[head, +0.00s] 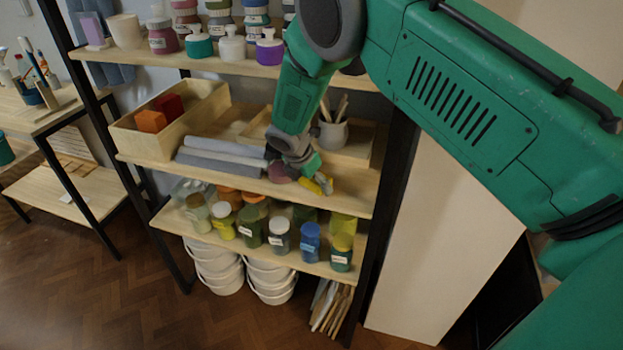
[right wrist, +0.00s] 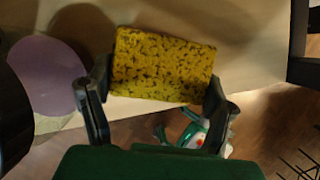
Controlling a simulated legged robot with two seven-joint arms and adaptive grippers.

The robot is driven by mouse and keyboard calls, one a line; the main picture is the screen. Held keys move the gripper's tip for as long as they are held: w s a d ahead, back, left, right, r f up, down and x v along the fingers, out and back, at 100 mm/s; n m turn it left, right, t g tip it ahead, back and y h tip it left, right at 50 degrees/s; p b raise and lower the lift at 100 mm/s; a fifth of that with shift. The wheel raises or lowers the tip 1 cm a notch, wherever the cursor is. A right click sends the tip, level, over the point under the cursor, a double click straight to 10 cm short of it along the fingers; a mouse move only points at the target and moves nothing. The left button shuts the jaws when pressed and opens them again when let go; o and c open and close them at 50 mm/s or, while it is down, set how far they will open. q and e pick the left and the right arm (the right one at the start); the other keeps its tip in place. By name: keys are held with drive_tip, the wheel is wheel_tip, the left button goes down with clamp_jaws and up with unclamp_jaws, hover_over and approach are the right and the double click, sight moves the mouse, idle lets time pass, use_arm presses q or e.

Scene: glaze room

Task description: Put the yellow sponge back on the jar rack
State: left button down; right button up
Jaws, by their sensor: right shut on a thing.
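The yellow sponge (head: 326,185) is at the front right of the middle shelf of the jar rack (head: 352,190). My right gripper (head: 315,180) reaches down over this shelf and is shut on the sponge. In the right wrist view the speckled sponge (right wrist: 165,65) sits between the two dark fingers of my right gripper (right wrist: 158,95), over the pale shelf board (right wrist: 245,50) near its front edge. I cannot tell whether the sponge touches the board. My left gripper is not in view.
A mauve round thing (right wrist: 45,75) lies just left of the sponge. Grey folded cloths (head: 220,155), a wooden box with orange and red blocks (head: 125,133) and a pot of tools (head: 333,133) share the shelf. Lidded jars (head: 280,237) fill the shelf below.

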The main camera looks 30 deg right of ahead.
drive_tip(key=shift+d+f, duration=0.25)
drive_tip(key=shift+d, duration=0.25)
drive_tip(key=o, duration=1.6)
drive_tip(key=shift+c, duration=0.2)
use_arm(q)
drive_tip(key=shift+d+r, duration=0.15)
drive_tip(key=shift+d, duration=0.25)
use_arm(e)
drive_tip(key=shift+a, duration=0.25)
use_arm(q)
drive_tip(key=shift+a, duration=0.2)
use_arm(e)
drive_tip(key=shift+a+r, duration=0.1)
drive_tip(key=shift+r, duration=0.05)
